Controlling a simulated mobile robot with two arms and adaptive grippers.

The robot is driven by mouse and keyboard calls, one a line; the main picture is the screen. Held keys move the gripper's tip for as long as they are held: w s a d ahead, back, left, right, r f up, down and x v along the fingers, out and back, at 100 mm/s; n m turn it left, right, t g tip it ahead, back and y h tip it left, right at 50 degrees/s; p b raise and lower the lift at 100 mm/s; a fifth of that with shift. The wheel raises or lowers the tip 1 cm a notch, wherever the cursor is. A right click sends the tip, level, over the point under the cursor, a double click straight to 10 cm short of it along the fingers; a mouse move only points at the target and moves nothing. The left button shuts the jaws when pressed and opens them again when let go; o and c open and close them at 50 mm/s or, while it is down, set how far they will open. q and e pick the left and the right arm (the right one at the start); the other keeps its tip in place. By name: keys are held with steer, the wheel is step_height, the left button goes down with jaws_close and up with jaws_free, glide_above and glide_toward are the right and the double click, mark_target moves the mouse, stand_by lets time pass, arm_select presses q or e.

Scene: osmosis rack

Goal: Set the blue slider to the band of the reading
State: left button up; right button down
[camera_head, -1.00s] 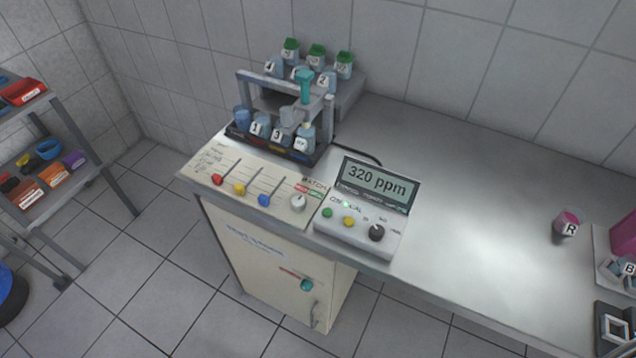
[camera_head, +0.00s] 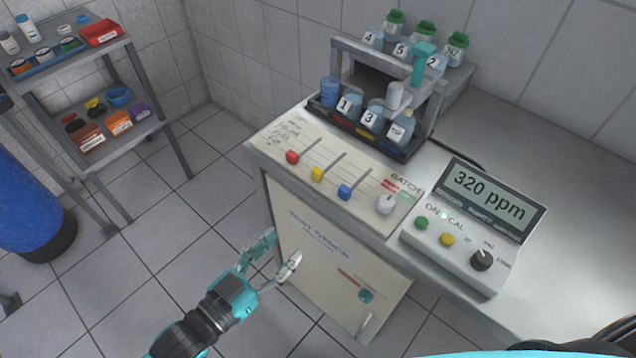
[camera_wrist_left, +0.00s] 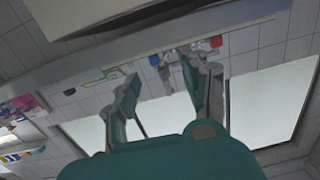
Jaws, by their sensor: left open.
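The blue slider (camera_head: 345,191) is a knob at the near end of its slot on the cream panel (camera_head: 272,136), right of the yellow slider (camera_head: 317,174) and the red slider (camera_head: 292,157). The meter (camera_head: 462,222) right of the panel reads "320 ppm". My left gripper (camera_head: 282,252) is open and empty, in front of the cabinet door and below the panel's front edge, apart from the sliders. In the left wrist view its open fingers (camera_wrist_left: 157,92) point up toward the counter edge. My right gripper is not in view.
A rack (camera_head: 345,72) of numbered bottles stands behind the panel. A pale knob (camera_head: 386,204) sits right of the blue slider. The cabinet door (camera_head: 322,262) lies below.

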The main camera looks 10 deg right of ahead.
mark_target(342, 192)
arm_select(q)
steer(key=shift+h, duration=0.5)
steer(key=r+x, duration=0.1)
steer(key=x, duration=0.4)
steer(key=r+p+x, duration=0.1)
steer(key=x, duration=0.5)
steer(key=s+d+r+x, duration=0.1)
steer(key=x, duration=0.5)
steer(key=shift+s+r, duration=0.1)
steer(key=c, duration=0.4)
jaws_close()
